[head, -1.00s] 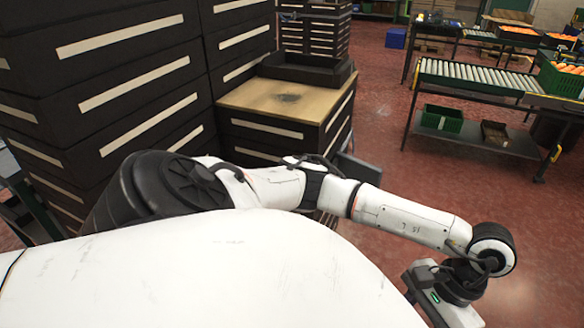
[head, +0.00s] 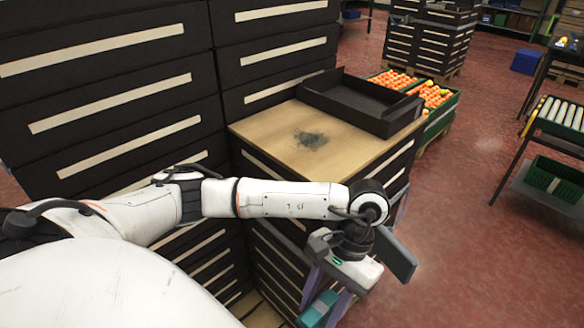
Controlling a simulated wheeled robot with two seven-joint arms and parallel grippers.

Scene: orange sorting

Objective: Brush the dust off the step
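The step appears to be the light wooden top (head: 265,128) of a lower dark stack. A grey-black dust patch (head: 311,139) lies near its middle. My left arm comes in from the left, and its gripper (head: 328,307) hangs pointing down in front of the stack, lower than the wooden top. A teal block (head: 318,309) shows at its purplish fingers, partly cut by the lower frame edge. I cannot tell whether the fingers grip it. A brush cannot be clearly made out. My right gripper is not in view.
An empty dark tray (head: 362,100) sits on the back right of the wooden top. Tall dark stacks (head: 110,90) rise to the left and behind. Green crates of oranges (head: 432,97) stand behind. Red floor (head: 450,220) is clear to the right.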

